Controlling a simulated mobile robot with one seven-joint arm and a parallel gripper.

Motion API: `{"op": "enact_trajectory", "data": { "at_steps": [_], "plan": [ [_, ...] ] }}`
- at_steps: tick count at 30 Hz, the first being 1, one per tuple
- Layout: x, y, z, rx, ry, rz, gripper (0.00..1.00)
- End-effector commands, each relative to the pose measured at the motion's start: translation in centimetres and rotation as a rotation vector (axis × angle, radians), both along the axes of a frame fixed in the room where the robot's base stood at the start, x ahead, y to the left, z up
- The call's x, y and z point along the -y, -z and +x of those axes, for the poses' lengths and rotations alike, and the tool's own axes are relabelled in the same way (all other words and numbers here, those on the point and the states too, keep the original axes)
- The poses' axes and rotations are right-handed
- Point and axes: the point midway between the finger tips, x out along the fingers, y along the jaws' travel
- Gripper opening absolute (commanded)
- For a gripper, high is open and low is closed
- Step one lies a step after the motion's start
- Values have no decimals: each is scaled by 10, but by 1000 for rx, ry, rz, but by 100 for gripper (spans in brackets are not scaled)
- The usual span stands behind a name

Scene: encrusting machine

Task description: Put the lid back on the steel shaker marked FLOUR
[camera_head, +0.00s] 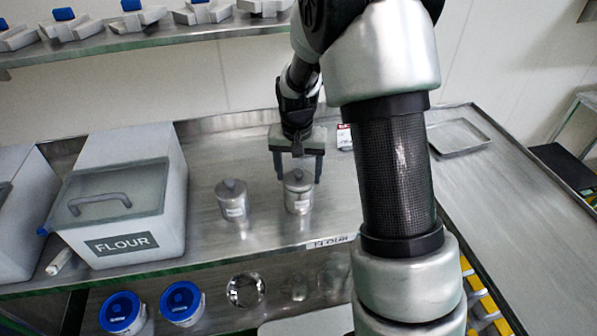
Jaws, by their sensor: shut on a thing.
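Two small steel shakers stand on the steel counter. My gripper (298,181) points down over the right shaker (299,204), with a dark finger on each side of its top. It is shut on a grey knobbed lid (298,177), which is at the shaker's mouth. I cannot tell whether the lid is fully seated or slightly above the rim. The left shaker (234,207) has a similar knobbed lid on it. Both shakers carry small white labels, too small to read here.
A large white bin marked FLOUR (164,190) stands left of the shakers. The counter (335,207) is clear just right of the shakers. A shallow tray (458,137) lies farther right. Blue-lidded tubs (181,301) sit on the shelf below.

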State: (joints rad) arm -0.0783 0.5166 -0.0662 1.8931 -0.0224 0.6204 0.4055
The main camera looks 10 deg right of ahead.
Motion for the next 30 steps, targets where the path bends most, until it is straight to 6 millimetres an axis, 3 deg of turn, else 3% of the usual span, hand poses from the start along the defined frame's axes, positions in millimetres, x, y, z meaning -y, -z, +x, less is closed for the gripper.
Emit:
{"op": "enact_trajectory", "data": {
  "at_steps": [11, 12, 16, 22, 24, 30],
  "plan": [
    [0, 0, 0, 0, 0, 0, 45],
    [0, 0, 0, 0, 0, 0, 69],
    [0, 0, 0, 0, 0, 0, 89],
    [0, 0, 0, 0, 0, 0, 89],
    [0, 0, 0, 0, 0, 0, 100],
    [0, 0, 0, 0, 0, 0, 100]
  ]
}}
